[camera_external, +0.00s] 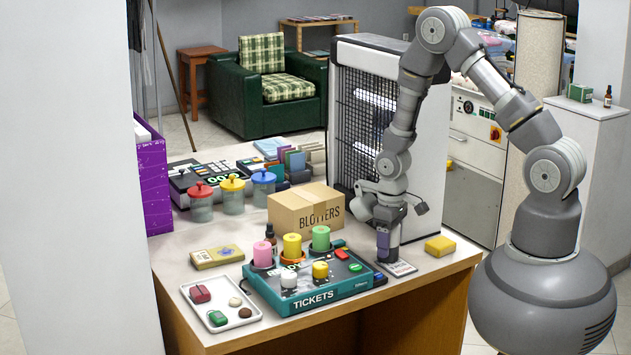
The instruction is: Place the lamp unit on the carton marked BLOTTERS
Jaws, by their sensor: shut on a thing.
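My gripper (384,232) points straight down over the front right of the desk. It is shut on a small upright purple-and-grey thing, which appears to be the lamp unit (383,243); the jaws partly hide it. Its lower end is at or just above a flat pale card (401,268); I cannot tell whether it touches. The brown cardboard carton marked BLOTTERS (293,217) sits closed on the desk, left of my gripper and a little farther back. The visible top of the carton is bare.
A teal TICKETS box (318,301) with several coloured cylinders stands in front of the carton. A small dropper bottle (270,236) is at the carton's left. A tall white unit with a grille (368,105) rises behind my gripper. A yellow block (440,246) lies to the right.

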